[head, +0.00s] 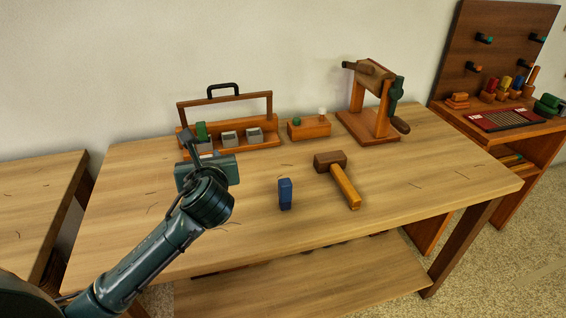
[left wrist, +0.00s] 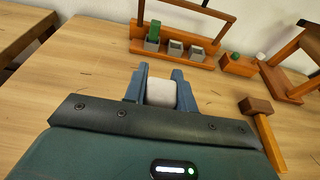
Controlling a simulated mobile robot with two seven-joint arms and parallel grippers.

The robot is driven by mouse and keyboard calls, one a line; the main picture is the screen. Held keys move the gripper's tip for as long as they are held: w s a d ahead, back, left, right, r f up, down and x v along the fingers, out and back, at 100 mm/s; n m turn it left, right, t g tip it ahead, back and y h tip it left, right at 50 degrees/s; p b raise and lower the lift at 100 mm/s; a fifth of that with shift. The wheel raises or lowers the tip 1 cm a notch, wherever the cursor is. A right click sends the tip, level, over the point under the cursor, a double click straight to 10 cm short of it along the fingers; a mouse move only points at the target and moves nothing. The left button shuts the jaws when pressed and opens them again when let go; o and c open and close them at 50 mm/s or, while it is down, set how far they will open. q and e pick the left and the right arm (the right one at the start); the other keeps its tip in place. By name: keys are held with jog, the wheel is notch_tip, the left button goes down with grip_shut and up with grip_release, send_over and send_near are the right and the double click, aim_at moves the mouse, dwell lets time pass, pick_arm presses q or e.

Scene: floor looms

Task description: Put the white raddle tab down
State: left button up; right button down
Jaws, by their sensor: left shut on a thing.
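The white raddle tab (left wrist: 161,92) is a pale, blocky piece between the two blue-grey fingers of my left gripper (left wrist: 162,84) in the left wrist view. The gripper is shut on it, and the fingers cover its sides. In the head view my left gripper (head: 206,170) is over the left part of the workbench (head: 260,240), in front of the wooden tote. Its own body hides most of the tab there. I cannot tell how high the tab is above the bench top. My right gripper is in neither view.
A wooden tote (head: 268,138) with grey cups and a green piece stands at the back. A small block (head: 309,128) bears a green and a white piece. The left front bench is clear.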

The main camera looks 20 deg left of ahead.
pick_arm(q)
notch_tip(320, 180, down, 10)
jog(key=b, duration=0.3)
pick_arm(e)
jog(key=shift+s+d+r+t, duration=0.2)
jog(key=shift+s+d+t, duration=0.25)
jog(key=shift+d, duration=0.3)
pick_arm(q)
jog(key=o, duration=1)
jog(key=shift+f, duration=0.15)
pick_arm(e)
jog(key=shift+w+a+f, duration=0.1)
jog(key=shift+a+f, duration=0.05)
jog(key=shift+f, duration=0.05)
